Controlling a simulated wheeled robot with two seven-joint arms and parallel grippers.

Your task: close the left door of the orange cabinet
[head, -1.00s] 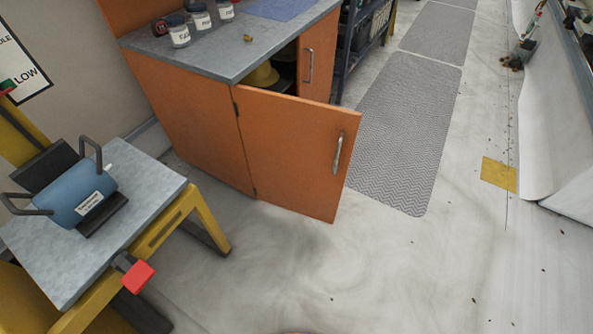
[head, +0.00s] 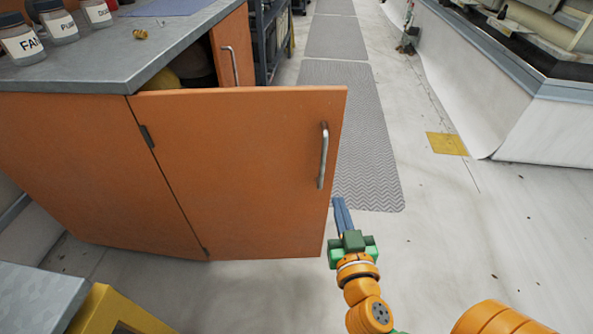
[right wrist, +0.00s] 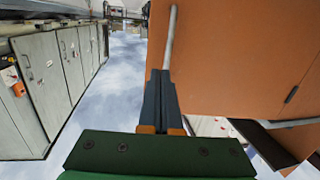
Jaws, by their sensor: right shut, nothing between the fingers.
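The orange cabinet (head: 75,150) stands at the left in the head view. Its left door (head: 240,180) is swung wide open toward me, with a vertical metal handle (head: 323,156) near its free edge. The door's hinges are on its left side. My right gripper (head: 340,205) is shut and empty, just right of the door's lower free edge and below the handle. In the right wrist view the shut fingers (right wrist: 162,85) point along the door face (right wrist: 235,60), close to the handle (right wrist: 170,35). I cannot tell whether they touch it. My left gripper is not in view.
The right cabinet door (head: 232,50) also stands behind the open one. Labelled jars (head: 60,22) stand on the grey countertop (head: 130,55). A table with a yellow frame (head: 105,310) is at lower left. A grey mat (head: 350,120) and clear floor lie to the right.

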